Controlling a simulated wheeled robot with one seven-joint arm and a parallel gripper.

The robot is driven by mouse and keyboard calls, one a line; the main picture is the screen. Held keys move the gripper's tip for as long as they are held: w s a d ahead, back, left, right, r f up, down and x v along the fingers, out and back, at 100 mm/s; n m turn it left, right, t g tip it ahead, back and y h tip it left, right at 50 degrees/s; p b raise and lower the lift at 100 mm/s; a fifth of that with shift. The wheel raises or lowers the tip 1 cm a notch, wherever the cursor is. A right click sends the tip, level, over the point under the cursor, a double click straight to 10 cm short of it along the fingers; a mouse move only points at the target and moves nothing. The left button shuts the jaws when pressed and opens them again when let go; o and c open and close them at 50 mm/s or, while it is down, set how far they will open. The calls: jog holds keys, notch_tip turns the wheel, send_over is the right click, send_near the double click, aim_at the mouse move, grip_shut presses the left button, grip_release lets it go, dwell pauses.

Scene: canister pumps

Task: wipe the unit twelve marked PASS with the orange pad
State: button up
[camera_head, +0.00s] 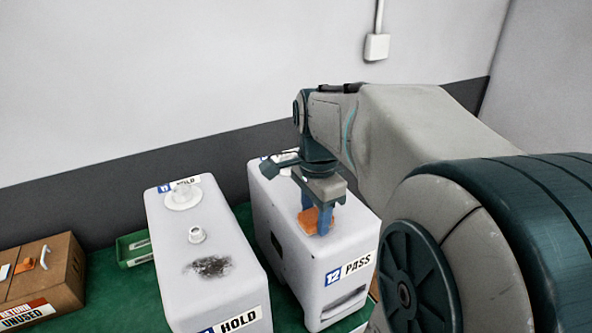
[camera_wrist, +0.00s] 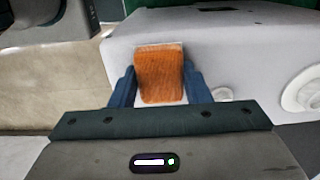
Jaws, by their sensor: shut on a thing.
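The unit marked 12 PASS (camera_head: 290,237) is a white canister box on the green table, right of a second white unit. My gripper (camera_head: 317,222) is over its top, pointing down, shut on the orange pad (camera_head: 309,221). The pad is at the unit's top face, near the labelled front end; I cannot tell whether it touches. In the wrist view, the orange pad (camera_wrist: 160,75) sits between my blue fingers, with the white unit (camera_wrist: 235,50) beneath. Part of the unit's top is hidden by my arm.
A white unit marked 12 HOLD (camera_head: 200,250) stands to the left, with a dark smudge (camera_head: 211,266) on its top. A brown box marked RETURN UNUSED (camera_head: 52,280) and a green tray (camera_head: 134,248) are further left. A grey wall stands behind.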

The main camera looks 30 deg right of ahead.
jog(key=shift+a+r+p, duration=0.1)
jog(key=shift+r+p, duration=3)
jog(key=shift+r, duration=1.05)
jog(key=shift+f, duration=0.1)
